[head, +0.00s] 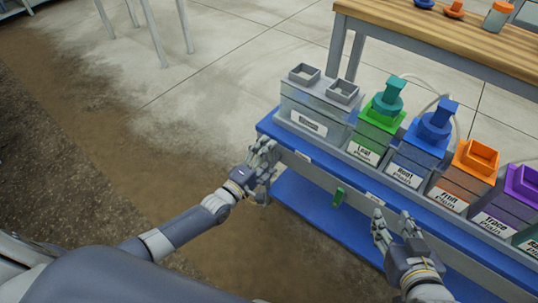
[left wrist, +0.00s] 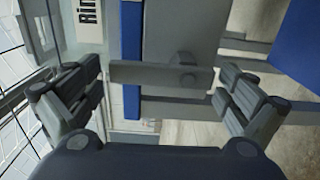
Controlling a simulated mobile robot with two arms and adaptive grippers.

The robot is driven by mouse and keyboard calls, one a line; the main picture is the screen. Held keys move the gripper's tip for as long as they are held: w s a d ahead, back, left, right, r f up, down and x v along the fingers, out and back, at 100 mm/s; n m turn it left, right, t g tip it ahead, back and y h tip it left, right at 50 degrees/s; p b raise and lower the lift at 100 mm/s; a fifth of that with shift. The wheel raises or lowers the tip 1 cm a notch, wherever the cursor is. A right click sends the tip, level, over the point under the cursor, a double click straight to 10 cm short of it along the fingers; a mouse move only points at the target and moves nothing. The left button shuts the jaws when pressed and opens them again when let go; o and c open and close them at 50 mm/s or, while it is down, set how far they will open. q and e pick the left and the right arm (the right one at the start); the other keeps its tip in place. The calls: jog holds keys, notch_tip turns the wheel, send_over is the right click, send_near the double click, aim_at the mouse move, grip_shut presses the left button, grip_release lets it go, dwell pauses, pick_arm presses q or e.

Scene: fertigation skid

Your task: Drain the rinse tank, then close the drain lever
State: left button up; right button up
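The grey rinse tank (head: 318,112), with two square grey openings on top and a label partly readable as "Rinse", stands at the left end of the blue-edged skid. My left gripper (head: 265,158) is at the skid's left front corner, just below the tank. In the left wrist view its fingers (left wrist: 160,98) are wide apart, with a flat grey bar (left wrist: 160,75) between them; it looks like a lever, but I cannot tell if they touch it. No drain lever shows clearly in the head view. My right gripper (head: 394,225) is open and empty before the skid.
Tanks labelled Leaf (head: 379,128), Root (head: 418,150), Fruit (head: 462,180) and Trace (head: 508,208) follow to the right. A small green piece (head: 339,196) is at the skid's front. A wooden bench (head: 440,35) stands behind. The floor on the left is open.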

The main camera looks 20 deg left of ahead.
pick_arm(q)
jog(key=shift+s+a+f, duration=0.1)
jog(key=shift+s+a, duration=0.1)
jog(key=shift+s, duration=0.35)
jog(key=v, duration=1)
jog(key=shift+s, duration=0.4)
jog(key=shift+a, duration=0.15)
